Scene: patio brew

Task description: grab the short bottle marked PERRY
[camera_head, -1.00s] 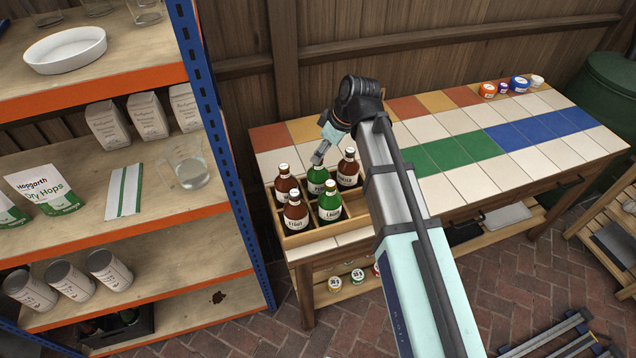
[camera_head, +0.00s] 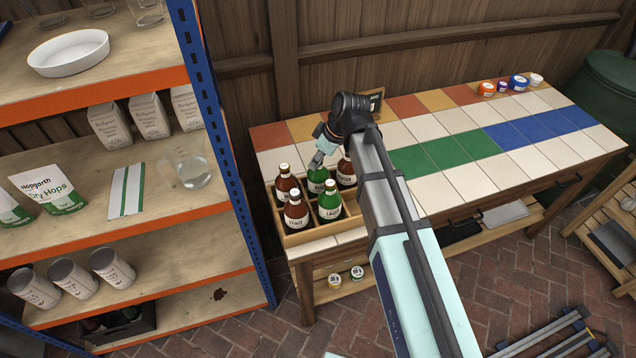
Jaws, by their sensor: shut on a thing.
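A wooden crate (camera_head: 312,234) on the tiled table holds several brown and green bottles. My gripper (camera_head: 317,161) is shut on the neck of a green bottle (camera_head: 317,180) at the back middle of the crate. The lower part of this bottle is hidden behind the front bottles, and its label is too small to read surely. A green bottle marked LAGER (camera_head: 330,202) stands in front of it. A brown bottle marked STOUT (camera_head: 296,214) is at the front left, another brown bottle (camera_head: 285,186) behind it. A brown PORTER bottle (camera_head: 346,174) stands at the right, partly behind my arm.
A shelf rack (camera_head: 222,150) with jugs, cans and bags stands close left of the crate. A small dark sign (camera_head: 376,101) stands behind my arm. Small jars (camera_head: 518,83) sit at the table's far right. The tiled tabletop (camera_head: 470,150) between is clear.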

